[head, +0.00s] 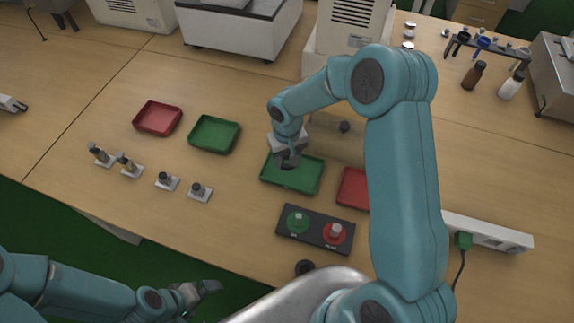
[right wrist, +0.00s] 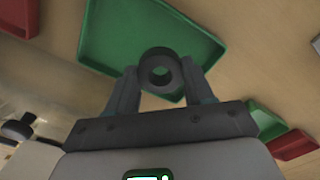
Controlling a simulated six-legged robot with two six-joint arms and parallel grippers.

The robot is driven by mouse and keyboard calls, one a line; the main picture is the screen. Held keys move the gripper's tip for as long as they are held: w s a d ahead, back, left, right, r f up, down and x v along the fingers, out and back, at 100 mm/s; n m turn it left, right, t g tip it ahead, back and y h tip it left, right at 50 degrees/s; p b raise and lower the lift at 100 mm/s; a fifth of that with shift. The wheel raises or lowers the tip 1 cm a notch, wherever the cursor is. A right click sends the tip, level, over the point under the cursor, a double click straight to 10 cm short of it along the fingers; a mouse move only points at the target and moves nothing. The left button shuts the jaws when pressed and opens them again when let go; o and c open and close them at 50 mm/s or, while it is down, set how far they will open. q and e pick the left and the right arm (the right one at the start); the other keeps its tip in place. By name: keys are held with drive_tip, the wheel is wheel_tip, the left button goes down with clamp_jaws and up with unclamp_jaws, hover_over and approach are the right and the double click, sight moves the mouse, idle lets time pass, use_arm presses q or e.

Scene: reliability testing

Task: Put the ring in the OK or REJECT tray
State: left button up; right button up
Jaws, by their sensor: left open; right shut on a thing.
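My right gripper (head: 288,160) is shut on a dark ring (right wrist: 160,86), held between its fingertips in the right wrist view. It is over the middle green tray (head: 307,183); that tray also shows behind the ring in the right wrist view (right wrist: 112,35). The ring is hard to make out in the head view. A red tray (head: 355,188) lies right of this green tray, partly hidden by my right arm. Another green tray (head: 214,134) and a red tray (head: 158,118) lie further left. My left gripper (head: 208,288) is open and empty near the table's front edge. No tray labels are readable.
A box with a green and a red button (head: 316,228) lies in front of the middle trays. Several small fixtures (head: 167,182) stand at the left. A power strip (head: 488,233) lies at the right. Bottles (head: 473,75) and instruments line the back.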

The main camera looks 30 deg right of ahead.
drive_tip(key=f, duration=0.1)
drive_tip(key=f+b, duration=0.1)
drive_tip(key=f, duration=0.1)
drive_tip(key=shift+s+d+f, duration=0.1)
drive_tip(key=shift+s+d, duration=0.05)
drive_tip(key=shift+s, duration=0.05)
drive_tip(key=shift+w, duration=0.25)
drive_tip(key=shift+s+f+b, duration=0.15)
drive_tip(key=shift+s+b, duration=0.05)
drive_tip(key=shift+b, duration=0.15)
drive_tip(key=o, duration=0.9)
drive_tip(key=shift+c, duration=0.2)
drive_tip(key=shift+o, duration=0.8)
drive_tip(key=shift+w, duration=0.15)
drive_tip(key=shift+r+p, duration=0.45)
drive_tip(key=shift+p, duration=0.05)
wheel_tip(320, 180, up, 12)
drive_tip(key=p, duration=0.6)
drive_tip(key=shift+f, duration=0.2)
